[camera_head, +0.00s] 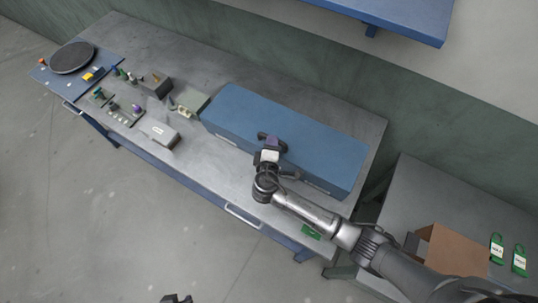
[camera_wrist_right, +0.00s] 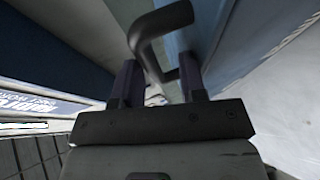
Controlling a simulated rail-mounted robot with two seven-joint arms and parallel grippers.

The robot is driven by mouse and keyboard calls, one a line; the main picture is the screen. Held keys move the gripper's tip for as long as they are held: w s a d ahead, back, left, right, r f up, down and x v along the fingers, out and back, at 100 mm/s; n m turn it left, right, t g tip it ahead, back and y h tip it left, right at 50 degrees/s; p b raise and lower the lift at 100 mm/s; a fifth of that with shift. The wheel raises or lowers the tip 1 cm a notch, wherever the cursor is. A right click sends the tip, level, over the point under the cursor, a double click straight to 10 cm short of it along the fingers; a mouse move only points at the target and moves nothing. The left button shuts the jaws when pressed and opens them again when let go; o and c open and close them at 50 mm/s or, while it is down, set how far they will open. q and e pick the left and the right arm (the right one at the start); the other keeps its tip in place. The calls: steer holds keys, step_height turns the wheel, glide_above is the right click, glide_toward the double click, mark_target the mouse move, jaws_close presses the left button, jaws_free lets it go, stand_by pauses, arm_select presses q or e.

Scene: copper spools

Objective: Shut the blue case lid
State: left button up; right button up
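The long blue case (camera_head: 300,130) lies along the back of the grey workbench. Its lid looks down flat, or nearly so; I cannot tell whether a small gap is left. My right gripper (camera_head: 270,142) is at the dark handle on the case's front edge. In the right wrist view, the bent dark handle (camera_wrist_right: 150,42) passes between the two fingers of the right gripper (camera_wrist_right: 160,80), which stand apart with space beside the bar. A dark piece at the bottom edge of the head view appears to be my left gripper (camera_head: 176,298); its fingers are mostly cut off.
Left of the case on the workbench (camera_head: 205,165) are small boxes, several coloured parts and a black round plate (camera_head: 72,57). A side table at right holds a brown box (camera_head: 455,250) and two green tags (camera_head: 497,248). A blue shelf (camera_head: 400,15) hangs above.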

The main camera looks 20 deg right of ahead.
steer(key=v, duration=1.3)
steer(key=shift+s+a, duration=0.25)
steer(key=shift+r, duration=0.15)
